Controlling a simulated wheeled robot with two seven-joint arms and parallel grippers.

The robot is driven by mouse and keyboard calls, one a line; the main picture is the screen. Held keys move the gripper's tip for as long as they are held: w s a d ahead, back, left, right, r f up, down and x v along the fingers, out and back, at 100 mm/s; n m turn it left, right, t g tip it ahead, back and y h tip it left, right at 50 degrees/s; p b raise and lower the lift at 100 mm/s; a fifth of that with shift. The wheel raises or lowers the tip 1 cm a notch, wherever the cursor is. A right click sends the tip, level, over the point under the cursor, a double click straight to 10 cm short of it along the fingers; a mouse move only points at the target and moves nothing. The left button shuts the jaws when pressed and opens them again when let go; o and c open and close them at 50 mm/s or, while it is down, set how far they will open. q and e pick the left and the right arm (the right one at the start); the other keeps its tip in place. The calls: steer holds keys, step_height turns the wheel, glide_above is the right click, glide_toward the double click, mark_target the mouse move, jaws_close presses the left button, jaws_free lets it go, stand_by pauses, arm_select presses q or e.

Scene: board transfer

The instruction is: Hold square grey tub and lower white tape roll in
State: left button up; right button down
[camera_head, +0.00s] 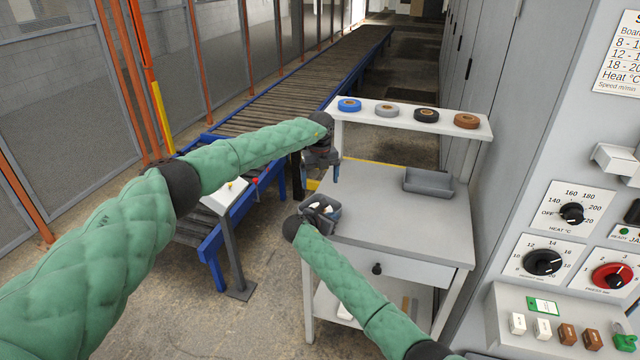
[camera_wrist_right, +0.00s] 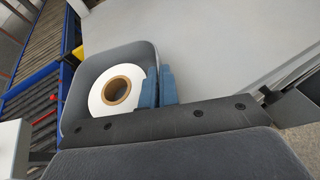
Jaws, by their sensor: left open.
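The square grey tub (camera_wrist_right: 105,55) shows in the right wrist view, and in the head view it is small at the table's left edge. My right gripper (camera_wrist_right: 158,87) has one blue finger inside the tub's wall and one outside, gripping that wall. The white tape roll (camera_wrist_right: 116,90), with a brown core, lies inside the tub, its ring facing up. My left gripper (camera_head: 335,173) is open and empty, above and slightly right of the tub in the head view. Whether the tub touches the tabletop cannot be told.
A grey table (camera_head: 400,215) has free room in its middle. Another grey tray (camera_head: 428,181) sits at its back right. A raised shelf (camera_head: 368,117) behind holds blue, grey, black and brown tape rolls. A roller conveyor (camera_head: 300,85) runs behind on the left; a control panel stands right.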

steer(key=c, duration=1.6)
jaws_free()
steer(key=shift+s+a, duration=0.1)
